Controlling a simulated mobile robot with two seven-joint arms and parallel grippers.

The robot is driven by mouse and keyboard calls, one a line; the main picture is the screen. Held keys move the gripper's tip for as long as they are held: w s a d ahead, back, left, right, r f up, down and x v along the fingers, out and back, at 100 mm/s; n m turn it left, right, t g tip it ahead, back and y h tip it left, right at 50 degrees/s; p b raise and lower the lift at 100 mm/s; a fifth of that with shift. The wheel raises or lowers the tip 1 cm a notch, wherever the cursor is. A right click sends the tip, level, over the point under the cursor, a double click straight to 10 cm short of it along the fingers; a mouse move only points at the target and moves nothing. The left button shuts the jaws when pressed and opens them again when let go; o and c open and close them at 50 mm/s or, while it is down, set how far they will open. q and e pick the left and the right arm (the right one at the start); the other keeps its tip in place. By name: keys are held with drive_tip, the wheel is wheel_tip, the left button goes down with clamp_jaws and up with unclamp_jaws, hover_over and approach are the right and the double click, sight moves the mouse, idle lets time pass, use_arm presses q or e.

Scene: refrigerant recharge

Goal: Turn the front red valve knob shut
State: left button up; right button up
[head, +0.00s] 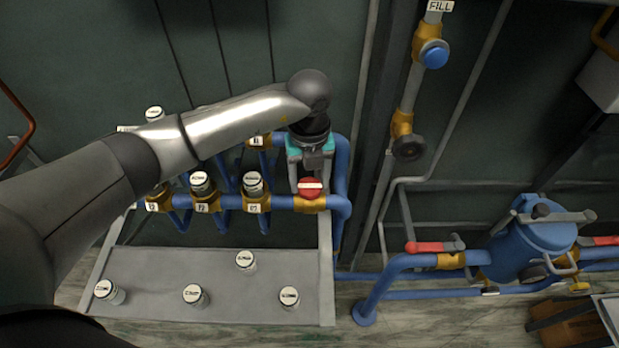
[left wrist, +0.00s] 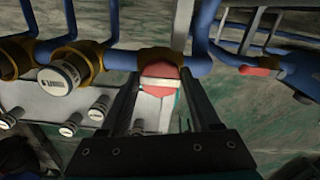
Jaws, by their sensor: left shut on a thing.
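The front red valve knob (head: 310,187) sits on a brass valve body at the right end of the blue front pipe, with a pale bar across its face. My left gripper (head: 308,180) reaches it from above, with its fingers at the knob. In the left wrist view the red knob (left wrist: 159,78) lies between the two dark fingers (left wrist: 160,95), which are closed on it. The bar on the knob runs roughly left to right in both views. My right gripper is in neither view.
Several white-capped valves, such as one (head: 253,183), line the manifold to the left. A grey shelf (head: 225,272) with several capped canisters stands in front. To the right are a blue knob (head: 434,54), a black knob (head: 409,148), a red lever (head: 430,247) and a blue tank (head: 532,240).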

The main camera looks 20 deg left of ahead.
use_arm(q)
drive_tip(key=c, duration=0.3)
drive_tip(key=m+b, duration=0.1)
drive_tip(key=m, duration=0.3)
drive_tip(key=shift+w+m+b, duration=0.1)
drive_tip(key=shift+m+b, duration=0.25)
drive_tip(key=shift+m, duration=0.05)
drive_tip(key=m+b, duration=0.1)
drive_tip(key=m, duration=0.2)
drive_tip(key=shift+d+m, duration=0.1)
drive_tip(key=shift+m, duration=0.2)
drive_tip(key=m+b, duration=0.2)
drive_tip(key=m, duration=0.2)
drive_tip(key=shift+m+b, duration=0.3)
drive_tip(key=shift+b, duration=0.05)
drive_tip(key=m+b, duration=0.2)
drive_tip(key=m, duration=0.2)
drive_tip(key=shift+d+m, duration=0.15)
drive_tip(key=shift+m, duration=0.25)
drive_tip(key=shift+r, duration=0.1)
